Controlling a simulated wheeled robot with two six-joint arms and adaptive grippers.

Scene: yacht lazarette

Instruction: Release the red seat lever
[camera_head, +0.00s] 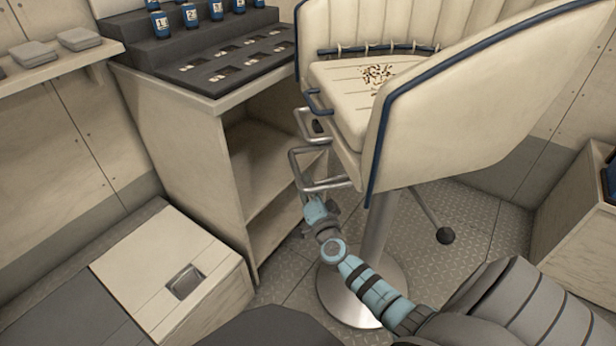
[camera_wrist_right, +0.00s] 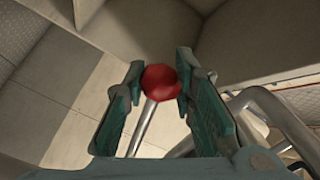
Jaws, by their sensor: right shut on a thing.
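The red seat lever (camera_wrist_right: 161,81) shows in the right wrist view as a round red knob on a thin metal rod. The knob sits between the two teal fingers of my right gripper (camera_wrist_right: 157,88), which is shut on it. In the head view my right gripper (camera_head: 308,196) is under the front left side of the cream seat (camera_head: 345,110), beside the metal footrest. The red knob cannot be made out in that view. My left gripper is not in view.
A bent metal footrest tube (camera_head: 320,185) runs close beside my right gripper. A black-knobbed lever (camera_head: 445,236) sticks out right of the seat's pedestal (camera_head: 378,230). An open-shelved cabinet (camera_head: 240,160) stands to the left. A pale locker lid (camera_head: 160,270) is at the lower left.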

